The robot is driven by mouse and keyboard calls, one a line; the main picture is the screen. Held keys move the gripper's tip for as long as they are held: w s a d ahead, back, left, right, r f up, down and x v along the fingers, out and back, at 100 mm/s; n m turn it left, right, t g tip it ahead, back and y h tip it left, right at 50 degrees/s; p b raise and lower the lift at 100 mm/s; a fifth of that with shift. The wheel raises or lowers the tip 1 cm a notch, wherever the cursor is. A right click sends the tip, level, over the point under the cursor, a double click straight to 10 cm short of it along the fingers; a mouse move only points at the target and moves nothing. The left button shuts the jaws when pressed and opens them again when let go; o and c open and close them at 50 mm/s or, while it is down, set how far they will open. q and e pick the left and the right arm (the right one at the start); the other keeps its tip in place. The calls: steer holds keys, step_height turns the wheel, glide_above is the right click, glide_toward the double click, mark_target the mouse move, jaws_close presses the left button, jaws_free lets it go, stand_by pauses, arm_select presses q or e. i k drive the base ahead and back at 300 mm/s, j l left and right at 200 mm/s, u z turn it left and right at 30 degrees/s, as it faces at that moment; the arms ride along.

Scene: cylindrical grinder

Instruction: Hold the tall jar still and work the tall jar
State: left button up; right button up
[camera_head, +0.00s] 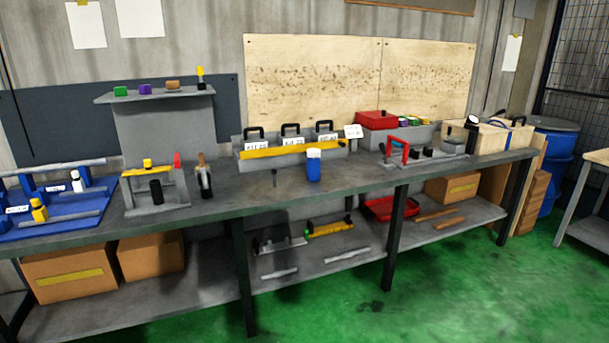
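A tall blue jar with a white top (313,168) stands upright near the front edge of the workbench (255,193), about the middle of its length. It is the likeliest tall jar in view; its finer details are too small to tell. Nothing touches it from the front or sides. Neither of my grippers shows in the head view.
A grey stand (153,197) is left, a red toolbox (378,120) back right. Green floor (385,305) is clear in front.

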mark_target(313, 162)
steer(key=i+j+z, duration=0.3)
steer(key=i+j, duration=0.35)
steer(key=i+l+u, duration=0.35)
steer(key=i+l, duration=0.25)
steer(key=i+l+u, duration=0.3)
steer(key=i+l, duration=0.25)
steer(key=l, duration=0.25)
